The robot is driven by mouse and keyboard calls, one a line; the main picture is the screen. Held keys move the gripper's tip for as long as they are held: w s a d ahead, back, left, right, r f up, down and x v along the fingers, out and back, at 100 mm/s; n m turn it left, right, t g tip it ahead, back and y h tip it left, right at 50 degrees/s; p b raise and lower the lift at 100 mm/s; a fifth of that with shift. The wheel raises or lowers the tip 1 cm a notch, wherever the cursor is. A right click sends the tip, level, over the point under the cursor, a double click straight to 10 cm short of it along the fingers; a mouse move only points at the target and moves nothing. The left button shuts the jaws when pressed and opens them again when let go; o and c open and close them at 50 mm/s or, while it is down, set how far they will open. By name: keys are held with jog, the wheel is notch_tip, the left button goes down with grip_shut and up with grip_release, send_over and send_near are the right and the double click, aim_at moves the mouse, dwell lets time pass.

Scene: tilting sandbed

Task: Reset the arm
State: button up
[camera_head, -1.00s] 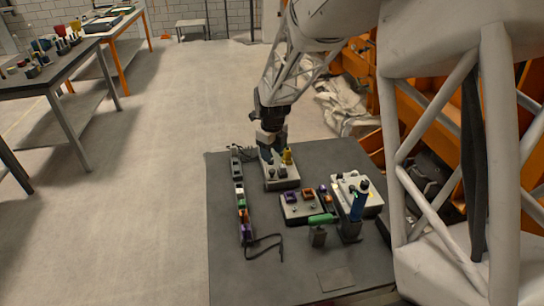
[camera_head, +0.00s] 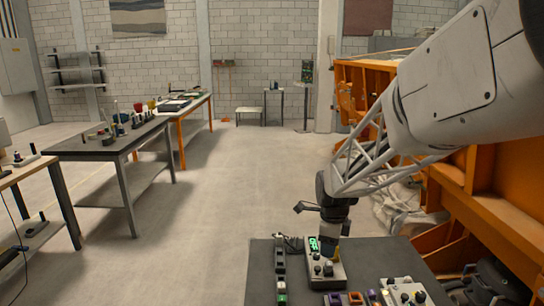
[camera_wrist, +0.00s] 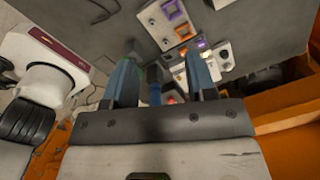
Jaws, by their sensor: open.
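My arm reaches down over the dark table (camera_head: 262,277) in the head view. My gripper (camera_head: 328,246) is at the back of the table, over a pale control box (camera_head: 325,275) with a lit green display (camera_head: 313,243); its fingertips are hard to make out there. In the wrist view, my gripper (camera_wrist: 160,65) has two blue fingers spread apart. A blue upright thing (camera_wrist: 155,88) shows in the gap between them, and I cannot tell how far off it is.
A panel with purple and orange parts (camera_wrist: 174,22) and a white box (camera_head: 405,291) lie on the table. A strip of small blocks (camera_head: 281,270) runs along its left side. Orange structures (camera_head: 480,205) stand at the right. Open floor (camera_head: 215,230) lies to the left.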

jog(key=s+r+n, duration=0.3)
jog(key=s+n, duration=0.4)
jog(key=s, duration=0.3)
jog(key=s+d+r+n+t, duration=0.1)
jog(key=s+r+n, duration=0.2)
jog(key=s+n, duration=0.4)
jog(key=s+d+r+n+t, duration=0.1)
jog(key=s+r+n, duration=0.2)
jog(key=s+n, duration=0.5)
jog(key=s, duration=0.6)
jog(key=shift+d+r, duration=0.15)
jog(key=shift+r, duration=0.2)
